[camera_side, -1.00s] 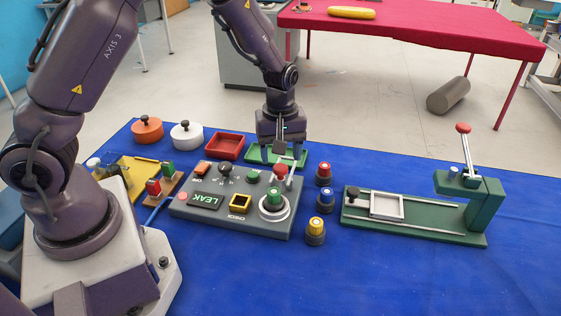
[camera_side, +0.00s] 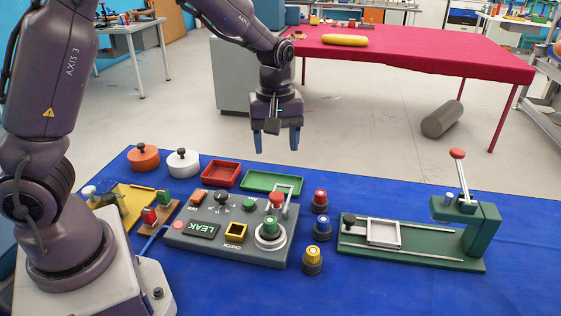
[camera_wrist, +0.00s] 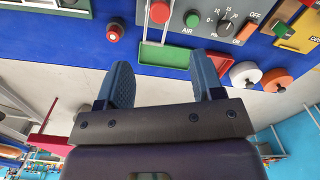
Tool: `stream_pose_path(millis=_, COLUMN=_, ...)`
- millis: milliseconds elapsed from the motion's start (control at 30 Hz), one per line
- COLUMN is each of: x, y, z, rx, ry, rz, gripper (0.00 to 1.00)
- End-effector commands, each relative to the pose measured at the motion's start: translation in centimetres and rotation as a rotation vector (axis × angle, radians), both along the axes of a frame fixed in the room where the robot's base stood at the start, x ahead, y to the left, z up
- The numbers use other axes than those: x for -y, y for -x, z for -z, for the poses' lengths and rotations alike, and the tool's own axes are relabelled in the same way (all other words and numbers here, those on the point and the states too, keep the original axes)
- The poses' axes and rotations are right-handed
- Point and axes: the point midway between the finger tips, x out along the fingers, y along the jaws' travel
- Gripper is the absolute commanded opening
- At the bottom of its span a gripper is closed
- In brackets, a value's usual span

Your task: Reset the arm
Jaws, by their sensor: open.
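My gripper (camera_side: 276,141) hangs in the air above the far edge of the blue mat, fingers pointing down. Its two blue fingers are spread wide with nothing between them. In the wrist view the open gripper (camera_wrist: 162,75) also shows empty. The green tray (camera_side: 262,182) lies below it on the mat, apart from the fingers, and looks empty. The tray also shows in the wrist view (camera_wrist: 160,57), beyond the fingertips.
A grey control panel (camera_side: 190,243) with a raised red-knobbed lever stands before the green tray. A red tray (camera_side: 221,174) and orange and white round weights sit left. A green press fixture (camera_side: 480,240) stands right. Air around my gripper is clear.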

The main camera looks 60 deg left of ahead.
Motion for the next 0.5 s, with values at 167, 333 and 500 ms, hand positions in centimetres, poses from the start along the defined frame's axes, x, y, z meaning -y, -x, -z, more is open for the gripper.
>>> stream_pose_path(millis=167, x=0.5, y=1.9, z=0.7, rx=-0.044, ry=0.004, rz=0.226, gripper=0.61)
stream_pose_path(millis=333, x=2.1, y=5.3, z=-1.9, rx=-0.004, ry=0.049, rz=0.521, gripper=0.61)
stream_pose_path(millis=500, x=3.3, y=8.9, z=-5.1, rx=0.086, ry=0.053, rz=0.777, gripper=0.61)
